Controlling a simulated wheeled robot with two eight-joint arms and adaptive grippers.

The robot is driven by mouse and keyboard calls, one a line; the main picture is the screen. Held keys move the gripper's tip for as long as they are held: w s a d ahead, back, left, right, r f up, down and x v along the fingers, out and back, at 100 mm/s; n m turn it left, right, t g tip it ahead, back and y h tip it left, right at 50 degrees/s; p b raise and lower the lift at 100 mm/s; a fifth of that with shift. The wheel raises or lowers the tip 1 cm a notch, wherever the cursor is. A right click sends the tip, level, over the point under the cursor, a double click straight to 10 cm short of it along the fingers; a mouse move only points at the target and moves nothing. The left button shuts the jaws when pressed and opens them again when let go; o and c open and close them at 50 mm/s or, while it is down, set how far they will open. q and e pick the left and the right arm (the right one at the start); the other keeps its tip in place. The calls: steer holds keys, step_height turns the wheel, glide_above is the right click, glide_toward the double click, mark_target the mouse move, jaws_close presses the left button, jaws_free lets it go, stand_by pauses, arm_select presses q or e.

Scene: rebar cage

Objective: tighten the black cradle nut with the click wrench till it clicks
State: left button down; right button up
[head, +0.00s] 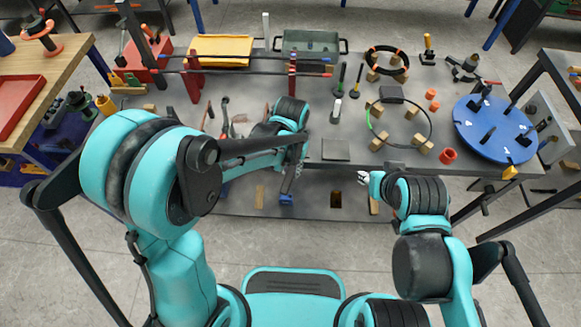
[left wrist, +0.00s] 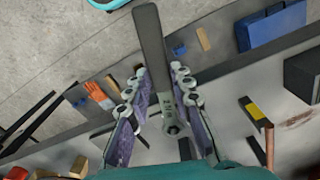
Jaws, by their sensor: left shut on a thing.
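My left gripper (head: 297,160) is over the front edge of the bench in the head view. In the left wrist view its two fingers (left wrist: 158,72) are on either side of a dark grey wrench (left wrist: 151,38) and shut on it. The wrench's flat handle points away past the fingertips, and its ring end (left wrist: 173,129) lies between the finger bases. My right gripper (head: 364,178) is near the bench's front edge, right of the left one; its finger opening is too small to judge. I cannot pick out the black cradle nut for sure.
A rebar rig with red posts (head: 292,74) stands at the back left. A blue disc (head: 493,128) with black pegs is at the right. A lower shelf (head: 235,197) runs below.

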arm_select(q)
steer(key=shift+r, duration=0.1)
steer(key=shift+r+p, duration=2)
steer(key=shift+r, duration=0.5)
steer(key=shift+s+f, duration=0.1)
